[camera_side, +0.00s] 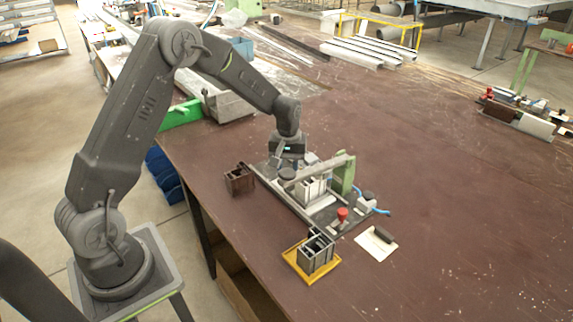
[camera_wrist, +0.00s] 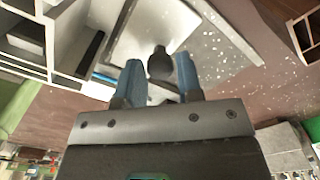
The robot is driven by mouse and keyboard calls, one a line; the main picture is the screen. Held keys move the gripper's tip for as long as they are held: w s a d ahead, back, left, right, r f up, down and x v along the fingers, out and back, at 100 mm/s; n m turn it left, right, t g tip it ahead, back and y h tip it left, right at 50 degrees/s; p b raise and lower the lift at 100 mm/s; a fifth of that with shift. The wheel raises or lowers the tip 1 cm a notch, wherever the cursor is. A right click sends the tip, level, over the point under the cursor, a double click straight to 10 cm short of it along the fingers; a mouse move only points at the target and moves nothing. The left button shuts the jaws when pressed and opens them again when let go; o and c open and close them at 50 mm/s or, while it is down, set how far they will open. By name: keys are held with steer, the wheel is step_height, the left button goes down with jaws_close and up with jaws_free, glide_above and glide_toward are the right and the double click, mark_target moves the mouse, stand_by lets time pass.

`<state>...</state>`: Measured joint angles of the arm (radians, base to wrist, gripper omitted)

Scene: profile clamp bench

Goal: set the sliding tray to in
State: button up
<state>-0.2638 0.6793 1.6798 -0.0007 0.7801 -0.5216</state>
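My gripper (camera_side: 284,160) is low over the far left end of the clamp fixture in the side view. In the wrist view my gripper (camera_wrist: 159,66) is open, with its two blue fingers apart. A dark rounded knob (camera_wrist: 160,64) shows between the fingertips, with a gap on each side. The knob appears to belong to the light grey sliding tray (camera_wrist: 155,25), a plate on the speckled base. In the side view my gripper and the clamp hide most of the tray, so I cannot tell how far in it is.
A light profile (camera_side: 311,187) stands under the clamp arm, beside a green clamp post (camera_side: 344,176). A red button (camera_side: 342,213) is at the near end. A brown block (camera_side: 239,180), a dark profile on a yellow tray (camera_side: 292,262) and a white plate (camera_side: 370,246) lie around the fixture.

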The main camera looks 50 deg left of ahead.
steer(key=o, duration=0.3)
steer(key=shift+o, duration=0.2)
step_height(320, 180, up, 14)
stand_by(0.4)
steer(key=shift+f, duration=0.1)
